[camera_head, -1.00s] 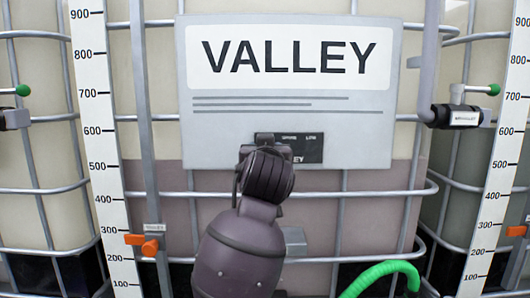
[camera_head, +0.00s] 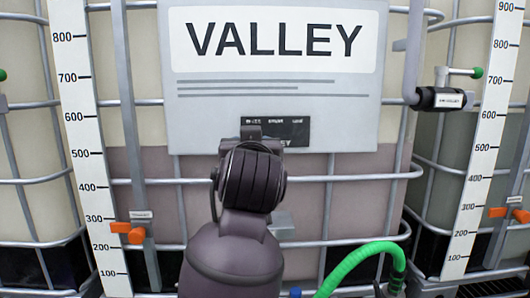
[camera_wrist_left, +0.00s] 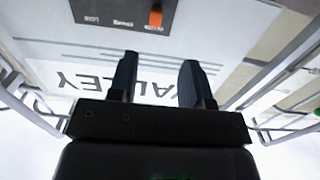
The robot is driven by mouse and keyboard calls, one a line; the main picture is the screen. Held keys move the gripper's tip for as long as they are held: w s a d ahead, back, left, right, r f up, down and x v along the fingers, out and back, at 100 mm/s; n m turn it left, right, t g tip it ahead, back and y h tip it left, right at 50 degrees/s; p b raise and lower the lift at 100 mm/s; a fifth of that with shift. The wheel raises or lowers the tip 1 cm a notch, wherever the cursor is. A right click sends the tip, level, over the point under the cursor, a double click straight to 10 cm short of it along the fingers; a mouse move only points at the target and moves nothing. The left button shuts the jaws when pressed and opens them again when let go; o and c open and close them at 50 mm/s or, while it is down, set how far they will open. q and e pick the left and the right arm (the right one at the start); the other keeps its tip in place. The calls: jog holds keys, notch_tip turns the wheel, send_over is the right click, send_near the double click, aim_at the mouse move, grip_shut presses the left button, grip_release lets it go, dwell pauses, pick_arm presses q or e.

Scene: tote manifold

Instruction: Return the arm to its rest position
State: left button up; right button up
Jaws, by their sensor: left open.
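My left arm (camera_head: 245,215) rises from the bottom middle of the head view, in front of the white VALLEY board (camera_head: 275,87). Its wrist hides most of the gripper there. In the left wrist view my left gripper (camera_wrist_left: 158,75) shows two dark fingers apart, with nothing between them. Behind them the VALLEY board (camera_wrist_left: 90,52) appears upside down. A dark panel (camera_head: 290,130) at the board's lower edge is partly hidden by my wrist. The same panel (camera_wrist_left: 110,14) carries an orange marker (camera_wrist_left: 155,17) in the left wrist view. My right gripper is not in view.
A caged tank (camera_head: 360,205) stands close behind the arm. White level scales (camera_head: 85,150) (camera_head: 485,150) stand at both sides. A black valve (camera_head: 440,98) sits at right. Orange markers (camera_head: 128,230) (camera_head: 515,213) and a green hose (camera_head: 355,265) are lower down.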

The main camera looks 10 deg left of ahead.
pick_arm(q)
jog(key=s+a+f+g, duration=0.2)
jog(key=s+a+f, duration=0.15)
jog(key=f, duration=0.65)
jog(key=s+a+f+m+g+h, duration=0.1)
jog(key=s+a+f+g, duration=0.25)
jog(key=f, duration=0.65)
jog(key=s+a+f+g, duration=0.15)
jog(key=a+f, duration=0.35)
jog(key=f, duration=0.5)
jog(key=s+a+f+g+h, duration=0.1)
jog(key=s+a+f+g, duration=0.1)
jog(key=s+f, duration=0.45)
jog(key=s+a+f+m+g, duration=0.1)
jog(key=s+a+f+g, duration=0.2)
jog(key=s, duration=0.7)
jog(key=s+a+f+g+h, duration=0.1)
jog(key=s+f+g, duration=0.1)
jog(key=s+f, duration=0.5)
jog(key=w+f+m+t, duration=0.1)
jog(key=w+f+t, duration=0.5)
jog(key=f+t, duration=0.2)
jog(key=shift+w+d+f+h, duration=0.25)
jog(key=shift+d+f+h, duration=0.05)
jog(key=shift+f, duration=0.6)
